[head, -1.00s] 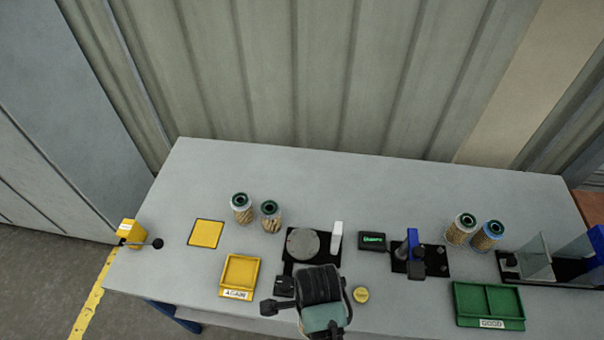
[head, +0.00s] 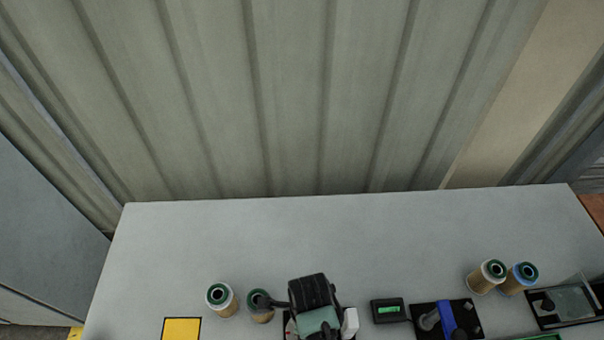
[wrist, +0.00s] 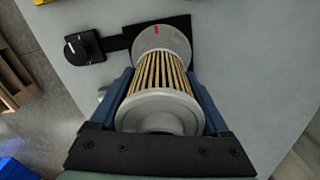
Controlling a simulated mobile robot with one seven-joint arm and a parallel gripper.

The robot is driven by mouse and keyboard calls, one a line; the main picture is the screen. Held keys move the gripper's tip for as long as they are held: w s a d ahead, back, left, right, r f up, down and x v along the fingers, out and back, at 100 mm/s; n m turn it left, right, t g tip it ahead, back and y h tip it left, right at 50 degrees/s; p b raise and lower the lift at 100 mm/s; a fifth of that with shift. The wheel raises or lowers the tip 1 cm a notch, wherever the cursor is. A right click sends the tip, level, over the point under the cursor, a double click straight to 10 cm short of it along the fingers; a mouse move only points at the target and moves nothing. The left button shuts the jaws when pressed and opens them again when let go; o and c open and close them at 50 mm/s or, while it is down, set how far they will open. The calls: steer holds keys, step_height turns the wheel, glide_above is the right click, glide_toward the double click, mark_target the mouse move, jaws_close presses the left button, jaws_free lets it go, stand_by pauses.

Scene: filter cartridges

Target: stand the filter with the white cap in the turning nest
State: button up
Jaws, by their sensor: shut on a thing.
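My gripper (wrist: 160,100) is shut on a filter (wrist: 160,80) with tan pleats and a pale grey-white end cap facing the wrist camera. Its blue fingers press on both sides. The filter's far end overlaps the turning nest (wrist: 165,35), a round grey disc with a red mark on a black base. I cannot tell whether the filter touches the disc. In the head view, my arm's dark and teal end covers the disc and the held filter.
Two more, one green-capped (head: 487,276) and one blue-capped (head: 520,278), stand right. A lit display (head: 388,310) and a blue-handled fixture (head: 447,318) lie between. The table's back is clear.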

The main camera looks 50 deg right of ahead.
steer(key=shift+w+d+f+b, duration=0.1)
steer(key=shift+w+f+b, duration=0.05)
steer(key=shift+f+b, duration=1.25)
steer(key=shift+f, duration=0.7)
steer(key=shift+f, duration=0.5)
stand_by(0.3)
steer(key=o, duration=1.3)
steer(key=shift+c, duration=0.2)
steer(key=shift+r+p, duration=0.15)
steer(key=shift+p, duration=0.15)
steer(key=shift+r+p, duration=0.85)
steer(key=shift+p, duration=0.15)
